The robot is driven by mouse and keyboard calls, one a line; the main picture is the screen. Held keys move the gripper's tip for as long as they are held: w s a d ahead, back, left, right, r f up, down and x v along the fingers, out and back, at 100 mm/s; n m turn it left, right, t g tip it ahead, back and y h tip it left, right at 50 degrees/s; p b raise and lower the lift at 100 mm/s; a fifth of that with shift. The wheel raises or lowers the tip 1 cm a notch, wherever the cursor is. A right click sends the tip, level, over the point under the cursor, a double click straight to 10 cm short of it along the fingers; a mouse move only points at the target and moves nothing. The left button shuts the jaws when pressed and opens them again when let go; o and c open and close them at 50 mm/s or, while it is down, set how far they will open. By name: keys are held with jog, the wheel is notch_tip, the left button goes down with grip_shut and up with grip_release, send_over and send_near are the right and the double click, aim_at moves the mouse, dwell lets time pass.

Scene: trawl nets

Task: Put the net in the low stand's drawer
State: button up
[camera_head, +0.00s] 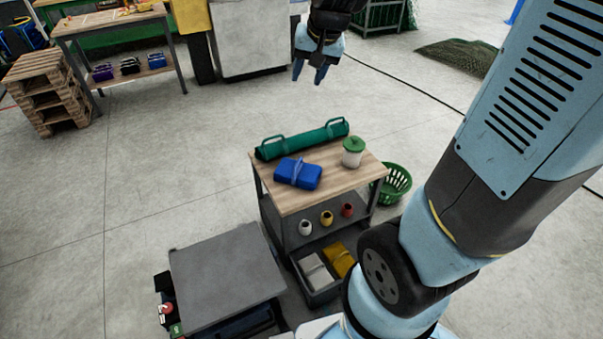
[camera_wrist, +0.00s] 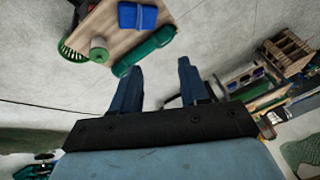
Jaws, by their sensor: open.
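The low stand (camera_head: 343,179) has a wooden top and dark metal sides. A folded blue bundle with a band, which looks like the net (camera_head: 298,173), lies on its top. It also shows in the wrist view (camera_wrist: 137,16). The stand's drawer (camera_head: 323,292) is at the bottom and pulled open, with a white bundle (camera_head: 316,271) and a yellow bundle (camera_head: 341,258) in it. My gripper (camera_head: 309,76) is open and empty, beyond the stand and well apart from the blue bundle. Its two fingers show in the wrist view (camera_wrist: 156,69).
A green tube with handles (camera_head: 304,141) and a green-lidded jar (camera_head: 353,153) share the top. Three small spools (camera_head: 326,218) stand on the middle shelf. A green basket (camera_head: 397,183) is to the right, a grey flat platform (camera_head: 226,276) to the left.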

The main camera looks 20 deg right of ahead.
jog(key=w+a+f+m, duration=0.1)
jog(key=w+f, duration=0.7)
jog(key=m+g+h, duration=0.1)
jog(key=m+h, duration=0.2)
jog(key=h, duration=0.1)
send_over(298, 163)
jog(key=s+a, duration=0.3)
notch_tip(298, 163, down, 28)
jog(key=x, duration=0.9)
jog(key=shift+s+f, duration=0.1)
jog(key=shift+x, duration=2.65)
jog(key=shift+s+d, duration=0.1)
jog(key=shift+s, duration=0.05)
grip_shut()
